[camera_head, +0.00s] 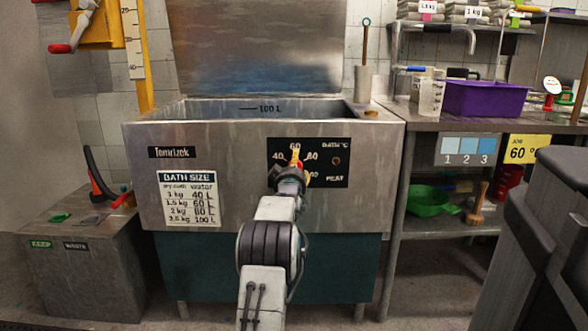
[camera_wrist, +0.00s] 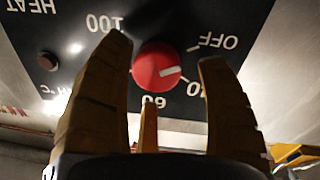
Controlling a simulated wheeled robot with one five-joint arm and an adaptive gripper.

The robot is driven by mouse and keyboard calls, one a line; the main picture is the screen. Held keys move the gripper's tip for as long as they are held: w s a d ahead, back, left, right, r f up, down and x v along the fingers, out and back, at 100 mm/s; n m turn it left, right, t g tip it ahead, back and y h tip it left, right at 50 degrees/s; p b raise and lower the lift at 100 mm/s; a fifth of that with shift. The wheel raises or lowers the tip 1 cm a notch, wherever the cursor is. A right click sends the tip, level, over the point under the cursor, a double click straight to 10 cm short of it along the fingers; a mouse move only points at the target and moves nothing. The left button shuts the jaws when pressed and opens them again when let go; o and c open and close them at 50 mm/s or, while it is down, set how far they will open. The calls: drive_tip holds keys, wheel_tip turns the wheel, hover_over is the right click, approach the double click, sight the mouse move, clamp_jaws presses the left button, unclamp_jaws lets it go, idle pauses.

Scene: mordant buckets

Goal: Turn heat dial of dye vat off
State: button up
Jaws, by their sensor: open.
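The dye vat (camera_head: 230,150) is a grey steel tank with a raised lid. Its black heat panel (camera_head: 337,163) is on the front at right. The red heat dial (camera_wrist: 154,62) is round with a white pointer mark, seen upside down in the wrist view. The mark points right, between the OFF label (camera_wrist: 217,40) and the partly hidden 40 label. My gripper (camera_wrist: 163,54) is open, its yellow fingers on either side of the dial. I cannot tell whether they touch it. In the head view, my gripper (camera_head: 294,162) covers most of the dial.
A bath size chart (camera_head: 189,197) is on the vat's left front. A low grey box (camera_head: 85,265) with tools stands at left. At right, a bench holds a purple tub (camera_head: 484,98); a green colander (camera_head: 430,201) sits below. A dark bin (camera_head: 545,235) is at near right.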

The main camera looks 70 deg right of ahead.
drive_tip(key=shift+s+a+f, duration=0.1)
drive_tip(key=shift+s, duration=0.05)
drive_tip(key=v, duration=1.1)
drive_tip(key=shift+a, duration=0.35)
drive_tip(key=shift+s, duration=0.1)
idle(0.7)
